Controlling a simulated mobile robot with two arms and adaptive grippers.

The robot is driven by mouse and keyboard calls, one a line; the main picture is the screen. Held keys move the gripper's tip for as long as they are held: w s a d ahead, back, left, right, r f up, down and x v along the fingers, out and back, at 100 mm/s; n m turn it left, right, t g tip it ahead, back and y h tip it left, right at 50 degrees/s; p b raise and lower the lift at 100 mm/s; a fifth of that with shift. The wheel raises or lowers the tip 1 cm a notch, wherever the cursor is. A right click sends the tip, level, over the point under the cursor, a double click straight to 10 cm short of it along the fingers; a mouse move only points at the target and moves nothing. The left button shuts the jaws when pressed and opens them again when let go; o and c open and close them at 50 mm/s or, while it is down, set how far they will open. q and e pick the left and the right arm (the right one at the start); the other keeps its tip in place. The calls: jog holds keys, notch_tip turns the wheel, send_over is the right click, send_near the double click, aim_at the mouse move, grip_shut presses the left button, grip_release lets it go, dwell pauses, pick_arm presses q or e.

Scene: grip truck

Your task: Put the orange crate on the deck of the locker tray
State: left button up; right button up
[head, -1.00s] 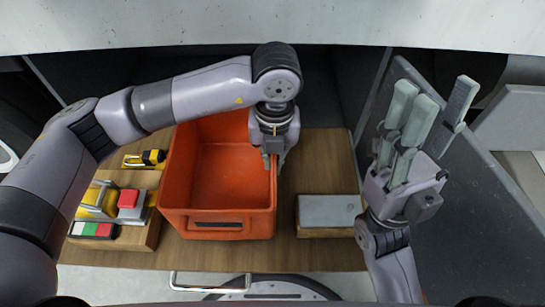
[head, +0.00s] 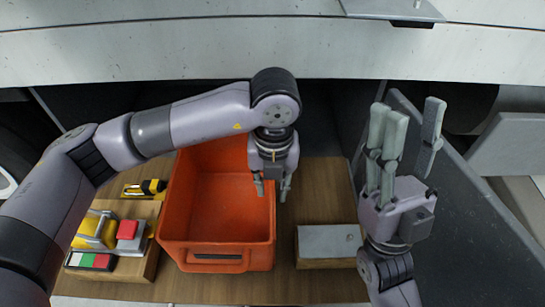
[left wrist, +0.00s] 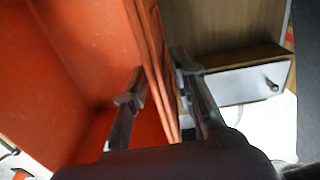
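The orange crate (head: 215,255) appears to rest upright on the wooden deck of the locker tray (head: 318,205), between the small items at left and a grey-topped block at right. Its inside looks empty. My left gripper (head: 272,190) is at the crate's right wall, fingers pointing down. In the left wrist view, one finger is inside the crate (left wrist: 75,75) and the other outside, with the wall between them. The fingers are spread, with a gap to the wall on the inner side. My right gripper (head: 410,112) is open and empty, pointing up right of the tray.
A grey-topped block (head: 328,241) sits right of the crate. At left are a yellow-black item (head: 145,188) and a wooden holder (head: 142,266) with yellow, red and green things. A dark side panel (head: 450,200) stands at right. Bare deck lies between crate and block.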

pick_arm(q)
notch_tip(320, 180, up, 6)
jog(key=shift+d+f+p, duration=0.1)
jog(key=shift+f+p, duration=0.05)
jog(key=shift+p, duration=0.7)
jog(key=shift+r+p, duration=0.6)
jog(key=shift+r, duration=1.65)
pick_arm(e)
jog(key=w+a+f+g+h, duration=0.1)
jog(key=w+f+g+h, duration=0.1)
jog(key=w+f+g, duration=0.6)
jog(key=shift+w+a+f+g+h, duration=0.3)
jog(key=shift+w+f+h, duration=0.1)
jog(key=shift+w, duration=0.85)
